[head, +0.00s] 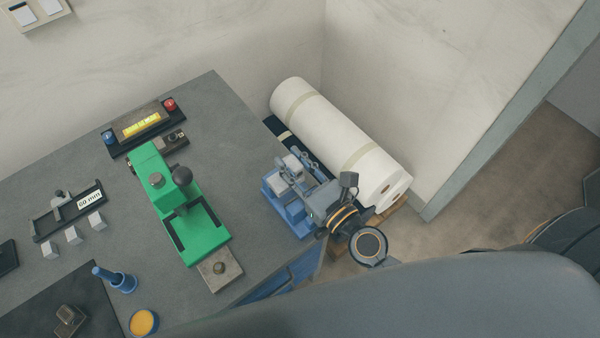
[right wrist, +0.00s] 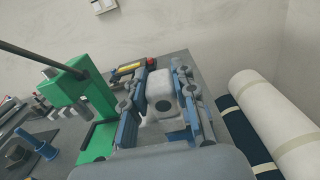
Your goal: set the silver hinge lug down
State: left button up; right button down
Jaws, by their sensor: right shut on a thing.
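My right gripper (head: 296,172) is at the right end of the grey bench, above or at a blue holder (head: 293,221). It is shut on the silver hinge lug (head: 292,163), a pale block between its fingers. In the right wrist view the lug (right wrist: 160,88) shows between the two blue-grey fingers, with a dark round hole facing the camera. The gripper hides part of the blue holder, so I cannot tell whether the lug touches it. My left gripper is not in view.
A green press (head: 195,221) stands left of the gripper on the bench (head: 226,130). A large white roll (head: 335,135) lies beyond the bench's right edge. Several small pale blocks (head: 74,236), a blue peg holder (head: 123,281) and a yellow-topped pot (head: 143,322) stand at left.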

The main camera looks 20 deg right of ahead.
pick_arm(q)
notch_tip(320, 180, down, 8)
jog(key=b, duration=0.6)
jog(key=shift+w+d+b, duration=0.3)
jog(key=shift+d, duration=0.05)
pick_arm(e)
jog(key=w+d+f, duration=0.2)
jog(key=w+f, duration=0.1)
jog(key=f, duration=0.5)
jog(key=shift+d, duration=0.2)
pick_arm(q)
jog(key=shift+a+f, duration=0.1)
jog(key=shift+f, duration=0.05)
pick_arm(e)
jog(key=shift+f, duration=0.2)
jog(key=shift+f+b, duration=0.55)
jog(key=c, duration=1.1)
grip_release()
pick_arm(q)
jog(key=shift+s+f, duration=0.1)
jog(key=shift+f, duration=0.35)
pick_arm(e)
jog(key=shift+o, duration=0.2)
